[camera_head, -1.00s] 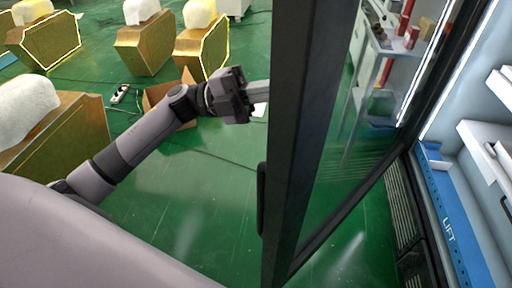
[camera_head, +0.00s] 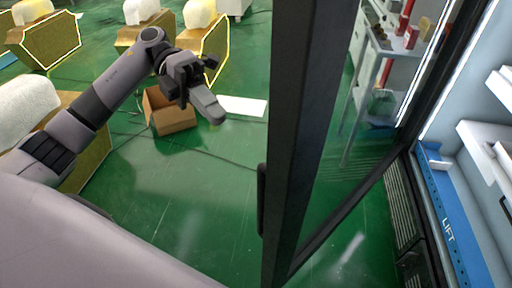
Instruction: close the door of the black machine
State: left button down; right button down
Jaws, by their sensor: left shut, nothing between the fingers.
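The black machine (camera_head: 407,225) stands at the right, its lit interior showing. Its glass door (camera_head: 335,170) is open and swung out toward me. The door's thick black frame (camera_head: 300,140) runs from top to bottom through the middle of the view, with a dark handle (camera_head: 262,200) on its left side. My left gripper (camera_head: 212,112) is to the left of the door frame, apart from it, shut and empty, with its fingers pointing down and right. My right gripper is not in view.
An open cardboard box (camera_head: 172,112) and a white sheet (camera_head: 244,106) lie on the green floor behind my left gripper. Several wooden crates with white tops stand at the upper left. White shelves (camera_head: 485,145) and a blue strip (camera_head: 445,215) show inside the machine.

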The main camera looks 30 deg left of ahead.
pick_arm(q)
jog(key=r+p+x, duration=0.1)
jog(key=p+x, duration=0.1)
jog(key=x, duration=0.9)
jog(key=shift+d, duration=0.4)
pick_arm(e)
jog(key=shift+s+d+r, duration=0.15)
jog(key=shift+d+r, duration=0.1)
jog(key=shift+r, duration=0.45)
pick_arm(q)
jog(key=shift+s+r, duration=0.1)
jog(key=shift+d, duration=0.1)
